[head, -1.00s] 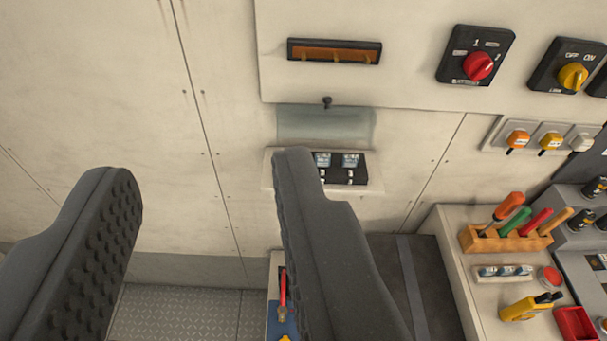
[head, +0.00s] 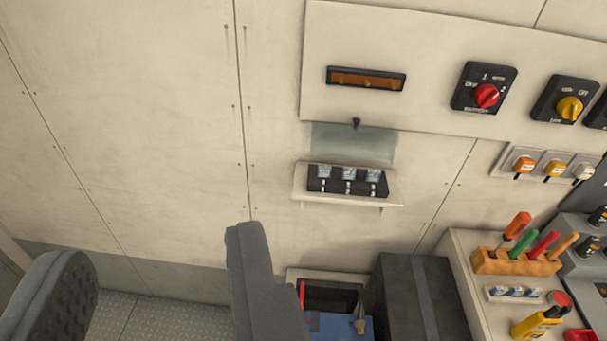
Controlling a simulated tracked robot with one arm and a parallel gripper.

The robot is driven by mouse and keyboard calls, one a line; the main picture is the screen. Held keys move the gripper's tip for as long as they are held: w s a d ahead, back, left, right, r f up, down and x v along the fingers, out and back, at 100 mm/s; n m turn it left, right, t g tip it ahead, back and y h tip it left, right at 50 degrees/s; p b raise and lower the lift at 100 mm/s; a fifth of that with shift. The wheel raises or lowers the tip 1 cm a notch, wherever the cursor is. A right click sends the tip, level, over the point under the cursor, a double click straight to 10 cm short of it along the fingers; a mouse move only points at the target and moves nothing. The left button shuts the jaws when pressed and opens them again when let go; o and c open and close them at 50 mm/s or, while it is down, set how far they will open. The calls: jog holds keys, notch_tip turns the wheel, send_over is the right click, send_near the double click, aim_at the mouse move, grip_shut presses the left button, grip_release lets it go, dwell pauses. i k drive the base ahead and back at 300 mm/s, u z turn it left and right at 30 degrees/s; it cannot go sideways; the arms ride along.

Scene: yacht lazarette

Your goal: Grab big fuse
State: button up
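A black fuse block with several pale blue and silver fuses (head: 348,174) sits on a small white wall shelf (head: 300,196). On the bench at the right, a pale holder carries more small blue and silver fuses (head: 514,292). I cannot tell which of these is the big fuse. My gripper (head: 157,245) is open and empty at the lower left, its two dark fingers wide apart. It is below and left of the wall shelf and touches neither set of fuses.
A translucent flap (head: 352,143) hangs above the shelf. Red (head: 486,95) and yellow (head: 569,108) rotary switches are on the wall. A wooden rack of screwdrivers (head: 515,262) and a yellow tool (head: 535,323) are on the bench. A dark box (head: 400,300) stands beside a tool bin (head: 330,293).

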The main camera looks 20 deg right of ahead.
aim_at(324, 172)
jog(key=i, duration=0.85)
jog(key=z, duration=0.1)
